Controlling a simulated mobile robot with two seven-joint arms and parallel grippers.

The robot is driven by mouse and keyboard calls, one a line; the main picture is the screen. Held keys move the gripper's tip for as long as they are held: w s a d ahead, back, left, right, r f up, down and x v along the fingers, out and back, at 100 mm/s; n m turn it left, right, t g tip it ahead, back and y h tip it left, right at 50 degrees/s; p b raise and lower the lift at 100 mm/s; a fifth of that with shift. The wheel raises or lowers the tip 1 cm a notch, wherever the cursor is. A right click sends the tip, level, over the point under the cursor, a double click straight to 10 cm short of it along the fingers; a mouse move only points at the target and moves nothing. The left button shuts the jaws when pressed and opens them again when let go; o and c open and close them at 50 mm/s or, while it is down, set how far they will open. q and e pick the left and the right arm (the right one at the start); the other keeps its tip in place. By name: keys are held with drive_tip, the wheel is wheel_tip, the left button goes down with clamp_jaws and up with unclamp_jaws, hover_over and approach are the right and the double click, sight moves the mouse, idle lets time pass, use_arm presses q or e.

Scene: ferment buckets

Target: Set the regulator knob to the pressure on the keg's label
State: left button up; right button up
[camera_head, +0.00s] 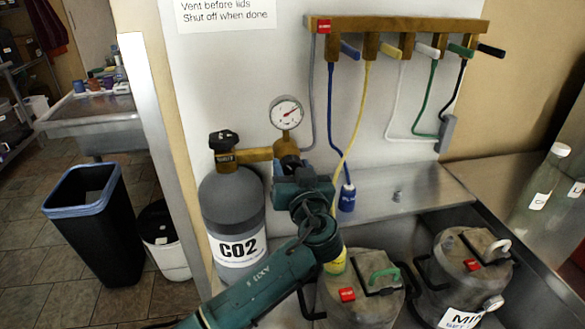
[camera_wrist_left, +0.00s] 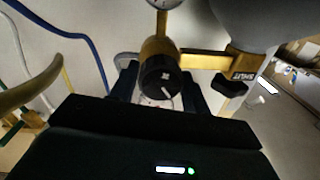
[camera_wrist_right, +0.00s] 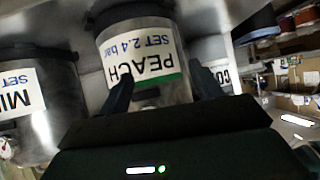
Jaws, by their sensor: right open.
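The regulator knob (camera_wrist_left: 162,78) is black with a white pointer mark, on a brass fitting under the pressure gauge (camera_head: 286,112). My left gripper (camera_wrist_left: 160,84) has one finger on each side of the knob; I cannot tell whether they touch it. In the head view my left gripper (camera_head: 290,168) largely hides the knob. The gauge's red needle points up and right; its numbers are too small to read. In the right wrist view a metal keg (camera_wrist_right: 170,93) has an upside-down label (camera_wrist_right: 145,55) reading "PEACH SET 2.4 bar". My right gripper (camera_wrist_right: 162,90) is open and empty before it.
The grey CO2 cylinder (camera_head: 225,205) stands left of the regulator, with a black valve handle (camera_head: 222,140) on top. A second keg (camera_head: 465,265) has a partly visible "MI" label. A bin (camera_head: 97,230) stands on the floor at left.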

use_arm(q)
drive_tip(key=c, duration=0.6)
drive_tip(key=shift+o, duration=0.2)
drive_tip(key=shift+m, duration=0.4)
drive_tip(key=shift+m+b, duration=0.4)
drive_tip(key=shift+m, duration=0.8)
use_arm(e)
drive_tip(key=shift+a+r, duration=0.1)
drive_tip(key=shift+a, duration=0.05)
use_arm(q)
drive_tip(key=o, duration=1)
use_arm(e)
drive_tip(key=shift+f, duration=0.25)
drive_tip(key=shift+s, duration=0.15)
